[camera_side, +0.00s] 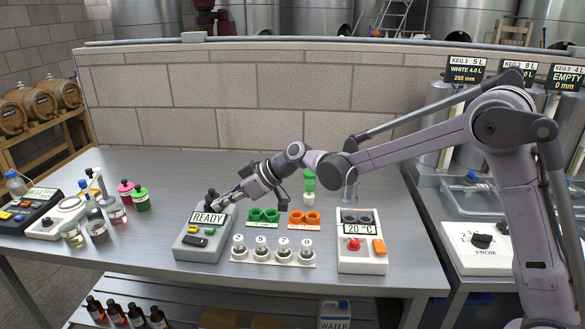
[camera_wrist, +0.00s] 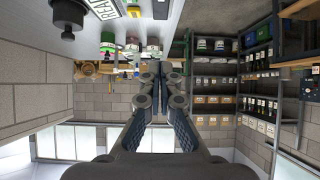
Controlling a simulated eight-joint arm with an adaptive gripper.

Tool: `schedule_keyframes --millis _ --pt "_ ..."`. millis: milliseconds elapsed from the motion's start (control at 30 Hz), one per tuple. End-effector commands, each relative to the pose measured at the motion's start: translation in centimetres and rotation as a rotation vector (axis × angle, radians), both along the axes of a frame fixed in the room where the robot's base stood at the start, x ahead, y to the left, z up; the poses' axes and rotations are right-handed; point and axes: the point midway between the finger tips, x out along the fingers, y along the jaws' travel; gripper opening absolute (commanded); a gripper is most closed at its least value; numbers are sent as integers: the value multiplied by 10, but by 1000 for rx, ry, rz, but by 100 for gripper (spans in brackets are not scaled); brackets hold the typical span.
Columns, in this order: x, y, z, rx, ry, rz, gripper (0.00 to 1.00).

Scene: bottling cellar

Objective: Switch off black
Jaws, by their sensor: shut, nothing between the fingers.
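A grey device (camera_side: 203,253) with a READY display (camera_side: 208,218) stands on the table at centre left. On its front face are a black rocker-like button (camera_side: 195,241) and smaller coloured buttons. Dark round parts stick up behind the display. My gripper (camera_side: 217,203) is shut and empty, its fingertips close to the top of this device beside the display. I cannot tell whether they touch it. In the wrist view my gripper (camera_wrist: 161,72) points away from the camera, and the READY display (camera_wrist: 101,9) shows at the top edge with a black knob (camera_wrist: 67,17).
A white rack of several white-topped pieces (camera_side: 273,258) stands right of the device. Bottles, beakers and a black device (camera_side: 28,213) stand left.

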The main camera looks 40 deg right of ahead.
Motion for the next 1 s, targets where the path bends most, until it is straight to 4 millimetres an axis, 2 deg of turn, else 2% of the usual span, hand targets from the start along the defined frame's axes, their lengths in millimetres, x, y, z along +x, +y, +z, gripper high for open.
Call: schedule_keyframes --millis 267,433,1000 --pt "0 0 0 1 1 -1 0" --pt "6 7 -7 0 2 2 0" --pt "59 59 -61 -1 1 0 0"
